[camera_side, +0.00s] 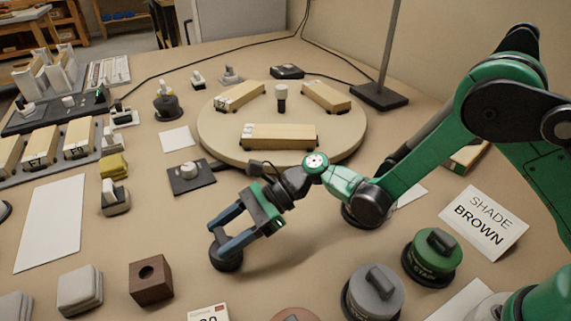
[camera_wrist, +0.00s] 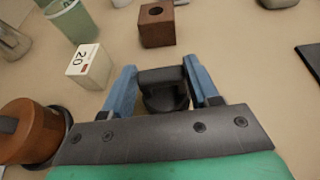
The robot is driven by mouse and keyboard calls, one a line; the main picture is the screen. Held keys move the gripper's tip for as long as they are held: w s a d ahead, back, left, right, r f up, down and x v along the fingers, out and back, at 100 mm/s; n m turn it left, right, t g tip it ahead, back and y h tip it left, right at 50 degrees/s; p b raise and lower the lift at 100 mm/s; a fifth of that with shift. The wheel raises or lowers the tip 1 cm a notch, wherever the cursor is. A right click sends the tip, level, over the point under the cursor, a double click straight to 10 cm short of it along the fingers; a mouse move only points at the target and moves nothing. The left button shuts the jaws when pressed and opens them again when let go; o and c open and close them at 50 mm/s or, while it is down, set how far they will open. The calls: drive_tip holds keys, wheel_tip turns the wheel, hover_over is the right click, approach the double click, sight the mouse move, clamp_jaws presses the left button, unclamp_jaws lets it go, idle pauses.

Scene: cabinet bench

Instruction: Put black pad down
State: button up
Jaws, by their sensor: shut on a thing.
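The black pad (camera_side: 227,258) is a dark round piece with a block-like grip on top. My gripper (camera_side: 226,238) has its blue fingers shut on it, near the middle front of the bench. In the wrist view the pad (camera_wrist: 163,92) sits between the two blue fingers of my gripper (camera_wrist: 160,85), its grip held and its round base partly hidden below. The pad is at or just above the bench top; I cannot tell whether it touches.
A brown block with a hole (camera_side: 151,278) stands left of the pad. Grey (camera_side: 374,293) and green (camera_side: 432,256) lidded round pieces stand to the right. A round turntable (camera_side: 215,132) with wooden blocks is behind. Bare bench lies around the pad.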

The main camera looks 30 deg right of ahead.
drive_tip(key=shift+f, duration=0.15)
drive_tip(key=o, duration=1.2)
drive_tip(key=shift+o, duration=0.2)
